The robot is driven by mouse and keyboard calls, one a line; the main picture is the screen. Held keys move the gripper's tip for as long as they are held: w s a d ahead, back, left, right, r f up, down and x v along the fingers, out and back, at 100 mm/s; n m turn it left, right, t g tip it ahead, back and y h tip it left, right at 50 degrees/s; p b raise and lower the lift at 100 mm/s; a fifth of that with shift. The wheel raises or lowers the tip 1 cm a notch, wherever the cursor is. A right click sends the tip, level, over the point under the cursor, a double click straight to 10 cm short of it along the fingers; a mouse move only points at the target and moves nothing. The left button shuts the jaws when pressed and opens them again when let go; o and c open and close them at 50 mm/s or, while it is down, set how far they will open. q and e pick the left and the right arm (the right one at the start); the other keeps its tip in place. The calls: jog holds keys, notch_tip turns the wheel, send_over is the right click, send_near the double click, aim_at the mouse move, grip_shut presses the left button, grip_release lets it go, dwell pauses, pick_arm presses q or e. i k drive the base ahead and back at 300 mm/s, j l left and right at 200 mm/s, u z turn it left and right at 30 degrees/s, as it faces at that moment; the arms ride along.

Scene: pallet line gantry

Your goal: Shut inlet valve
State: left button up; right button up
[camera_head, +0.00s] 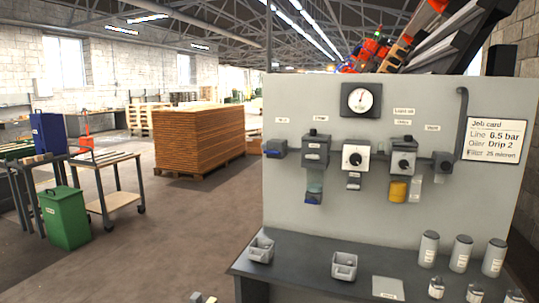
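A grey upright panel (330,215) stands on a dark bench and carries a row of air-line fittings. At the row's left end is a small blue-grey box-shaped fitting (275,148); its label (282,120) is too blurred to read, so I cannot confirm that it is the inlet valve. Beside it hangs a grey filter unit (315,150) with a clear bowl below. A white-faced regulator (355,156), a lubricator with a yellow bowl (398,190) and a small dark fitting (442,162) follow to the right. Whether any valve is shut cannot be told.
A round gauge (361,98) and a job card (494,140) are on the panel. The dark bench (300,282) holds grey bins (344,266) and several grey canisters (428,248). Open floor (180,230) lies left.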

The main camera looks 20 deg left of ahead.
aim_at(272, 152)
jog(key=i+j, duration=0.25)
jog(key=i, duration=0.2)
jog(key=i+j, duration=0.2)
jog(key=i, duration=0.2)
